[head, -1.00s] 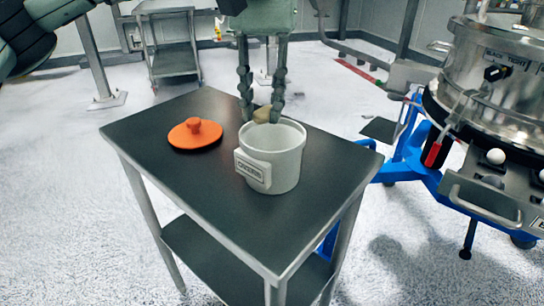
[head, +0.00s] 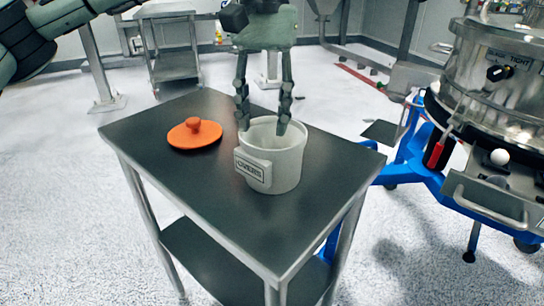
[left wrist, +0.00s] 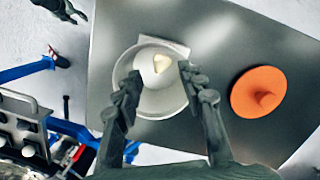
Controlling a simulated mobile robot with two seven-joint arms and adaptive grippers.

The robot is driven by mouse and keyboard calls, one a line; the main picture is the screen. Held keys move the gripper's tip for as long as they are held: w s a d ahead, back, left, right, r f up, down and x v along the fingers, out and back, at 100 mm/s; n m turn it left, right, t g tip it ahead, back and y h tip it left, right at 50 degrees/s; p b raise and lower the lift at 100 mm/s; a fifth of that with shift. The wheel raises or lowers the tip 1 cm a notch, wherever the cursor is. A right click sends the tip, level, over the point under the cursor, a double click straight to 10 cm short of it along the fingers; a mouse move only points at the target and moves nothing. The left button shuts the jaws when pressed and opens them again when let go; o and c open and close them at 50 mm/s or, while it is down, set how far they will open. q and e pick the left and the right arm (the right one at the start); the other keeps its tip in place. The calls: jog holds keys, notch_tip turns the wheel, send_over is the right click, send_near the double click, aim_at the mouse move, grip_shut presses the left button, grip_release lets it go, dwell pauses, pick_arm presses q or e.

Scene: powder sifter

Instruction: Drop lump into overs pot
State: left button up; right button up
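The white overs pot (head: 272,165) stands upright and uncovered on the dark table, its "OVERS" label facing the front left. The small tan lump (left wrist: 161,63) shows inside the pot in the left wrist view; in the head view the pot wall hides it. My left gripper (head: 264,127) points down at the pot mouth, fingers open and apart with nothing between them. It also shows in the left wrist view (left wrist: 158,85), its fingertips over the pot (left wrist: 180,113).
An orange lid (head: 195,133) with a knob lies on the table (head: 180,178), left of the pot. The steel sifter (head: 495,80) on its blue frame stands to the right. The table's front part is clear.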

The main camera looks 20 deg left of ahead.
pick_arm(q)
jog(key=shift+o, duration=0.4)
notch_tip(320, 180, up, 12)
jog(key=w, duration=0.1)
jog(key=shift+w, duration=0.4)
jog(key=shift+a+f, duration=0.1)
